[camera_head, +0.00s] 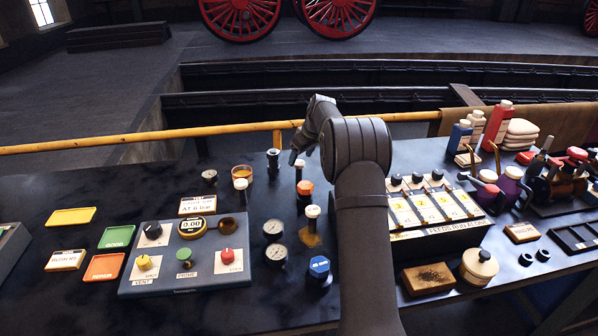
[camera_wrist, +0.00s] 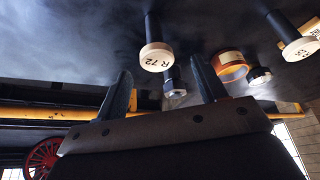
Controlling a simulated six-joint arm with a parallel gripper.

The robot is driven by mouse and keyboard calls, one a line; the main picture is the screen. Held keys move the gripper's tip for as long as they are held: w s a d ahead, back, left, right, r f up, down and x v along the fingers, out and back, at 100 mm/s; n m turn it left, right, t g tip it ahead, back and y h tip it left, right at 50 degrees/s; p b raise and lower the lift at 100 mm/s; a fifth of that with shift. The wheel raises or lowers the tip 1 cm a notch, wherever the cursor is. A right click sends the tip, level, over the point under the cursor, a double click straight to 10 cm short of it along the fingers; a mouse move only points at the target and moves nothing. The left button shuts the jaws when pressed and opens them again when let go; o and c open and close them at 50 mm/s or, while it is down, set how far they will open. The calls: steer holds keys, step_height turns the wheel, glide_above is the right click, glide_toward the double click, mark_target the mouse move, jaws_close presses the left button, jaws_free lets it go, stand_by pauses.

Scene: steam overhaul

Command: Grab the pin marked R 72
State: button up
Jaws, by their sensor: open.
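The pin marked R 72 (camera_wrist: 156,57) has a dark stem and a round pale cap with black lettering. It shows near the top middle of the wrist view. It appears to be the pale-capped pin (camera_head: 299,164) just below my gripper in the head view. My gripper (camera_wrist: 160,66) is open, with one finger on each side of the R 72 cap in the wrist picture. Nothing is held. In the head view my gripper (camera_head: 297,153) is small and partly hidden by my wrist. I cannot tell how much gap is left to the cap.
Another pale-capped pin, seemingly marked C 35 (camera_wrist: 300,48), stands off to the side. An orange jar (camera_head: 242,173), a black-bodied part (camera_head: 273,155) and an orange-capped part (camera_head: 304,188) stand close by. A control box (camera_head: 190,255) is nearer, at left.

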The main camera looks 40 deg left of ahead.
mark_target(300, 163)
steer(key=x, duration=0.5)
steer(key=shift+w+d+f, duration=0.15)
steer(key=shift+f, duration=0.05)
steer(key=shift+r, duration=0.1)
steer(key=c, duration=1.4)
